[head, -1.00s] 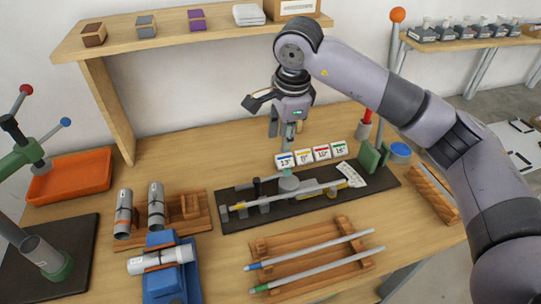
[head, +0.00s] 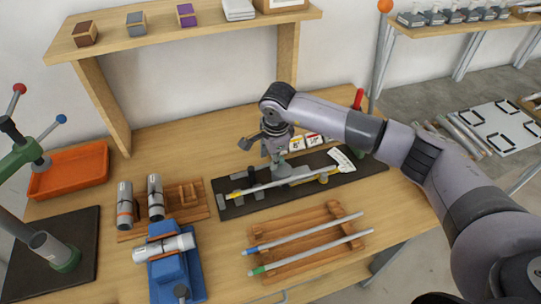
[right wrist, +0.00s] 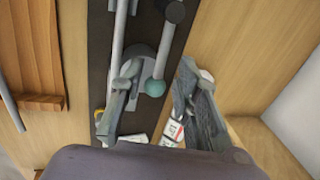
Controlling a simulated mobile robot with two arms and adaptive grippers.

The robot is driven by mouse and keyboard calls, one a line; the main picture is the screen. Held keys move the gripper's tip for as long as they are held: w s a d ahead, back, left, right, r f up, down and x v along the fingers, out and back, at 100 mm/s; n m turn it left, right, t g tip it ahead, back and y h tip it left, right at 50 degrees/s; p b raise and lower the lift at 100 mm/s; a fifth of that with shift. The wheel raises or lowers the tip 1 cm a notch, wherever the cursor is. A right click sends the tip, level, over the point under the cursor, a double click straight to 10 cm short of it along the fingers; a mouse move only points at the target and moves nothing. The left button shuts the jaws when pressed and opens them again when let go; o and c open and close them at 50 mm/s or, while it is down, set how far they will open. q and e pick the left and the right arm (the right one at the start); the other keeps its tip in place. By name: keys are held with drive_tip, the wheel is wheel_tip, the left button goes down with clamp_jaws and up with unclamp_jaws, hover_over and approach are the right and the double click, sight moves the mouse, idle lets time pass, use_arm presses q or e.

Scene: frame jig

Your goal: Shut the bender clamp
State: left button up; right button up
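The bender (head: 225,206) is a dark base plate with grey blocks, a round former and a pale scale plate (head: 342,160) at its right end. A grey tube (head: 262,186) with a yellow mark lies along it. In the right wrist view a short lever with a teal ball knob (right wrist: 155,87) runs from a dark round post (right wrist: 175,12); it looks like the clamp handle. My right gripper (head: 277,158) is low over the middle of the bender. Its fingers (right wrist: 158,72) are open, with the knob between them. Whether they touch it is unclear. My left gripper is out of view.
Number cards (head: 313,139) stand close behind the bender, partly hidden by my right arm. A wooden rack (head: 300,239) with two tubes is in front. A blue fixture (head: 176,275) holding a grey cylinder and an orange tray (head: 70,171) are at left.

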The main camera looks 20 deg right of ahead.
drive_tip(key=shift+w+f, duration=0.25)
drive_tip(key=shift+f, duration=0.9)
drive_tip(key=c, duration=0.6)
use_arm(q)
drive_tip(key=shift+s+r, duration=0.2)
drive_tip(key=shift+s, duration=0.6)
use_arm(e)
clamp_jaws()
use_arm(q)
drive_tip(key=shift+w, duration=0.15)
